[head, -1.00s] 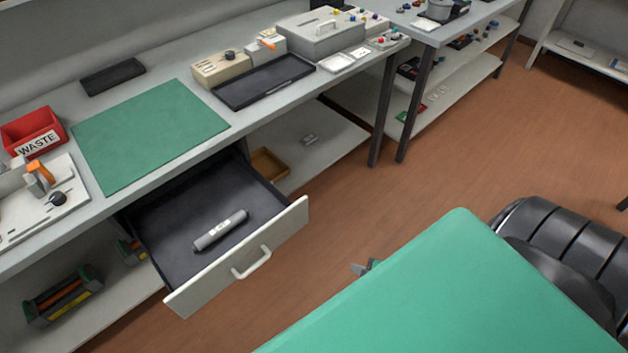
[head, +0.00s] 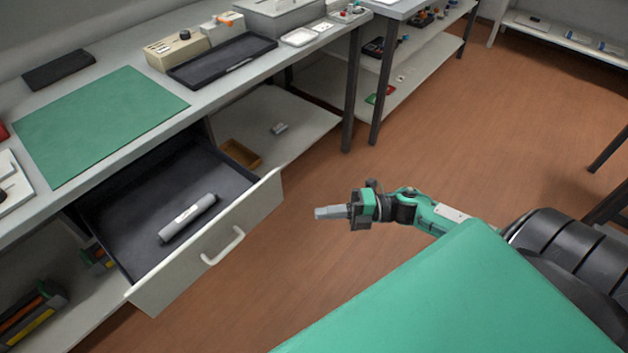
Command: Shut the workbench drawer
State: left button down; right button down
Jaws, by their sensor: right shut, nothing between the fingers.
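The workbench drawer (head: 210,246) is pulled out below the bench top, its pale front panel facing the lower right. Its light handle (head: 222,246) sits in the middle of that front. A grey cylinder (head: 188,218) with a pale label lies inside on the dark drawer floor. My right gripper (head: 322,212) is shut and empty, in the air to the right of the drawer front and apart from the handle. Its fingers point left, toward the drawer. My left gripper is not in view.
The bench top holds a green mat (head: 98,122), a black tray (head: 222,62) and a beige box (head: 178,50). A shelf under the bench carries an orange-brown tray (head: 240,154). Bench legs (head: 350,95) stand beyond the drawer. Open floor (head: 420,150) lies around my right arm.

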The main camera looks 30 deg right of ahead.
send_near(261, 207)
jog(key=a, duration=0.4)
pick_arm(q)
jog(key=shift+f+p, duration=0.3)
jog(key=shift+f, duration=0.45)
pick_arm(e)
jog(key=shift+w+a, duration=0.3)
jog(key=shift+w, duration=0.35)
jog(key=shift+w+a, duration=0.35)
jog(key=shift+w, duration=0.3)
